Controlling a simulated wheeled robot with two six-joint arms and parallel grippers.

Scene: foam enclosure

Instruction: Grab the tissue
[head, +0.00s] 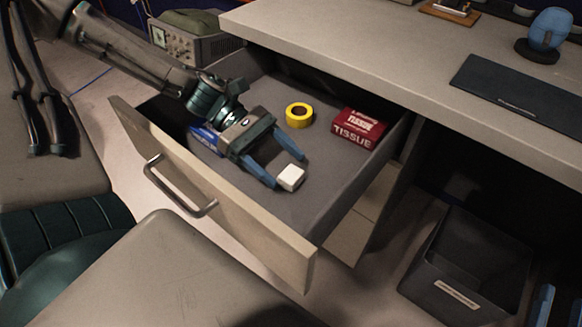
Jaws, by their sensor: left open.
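The tissue box (358,129) is small and red with white "TISSUE" lettering. It lies in the open drawer (318,205), near its right side. My left gripper (288,171) reaches into the drawer from the left. Its two blue fingers are spread open and point toward the lower right. A small white block (291,177) is at the fingertips; I cannot tell whether a finger touches it. The tissue box is up and to the right of the gripper, clear of the fingers.
A yellow tape roll (299,115) lies in the drawer between gripper and tissue box. A blue item (207,139) is partly hidden under my left arm. The desk top (400,62) overhangs the drawer's back. A dark bin (468,262) stands at lower right.

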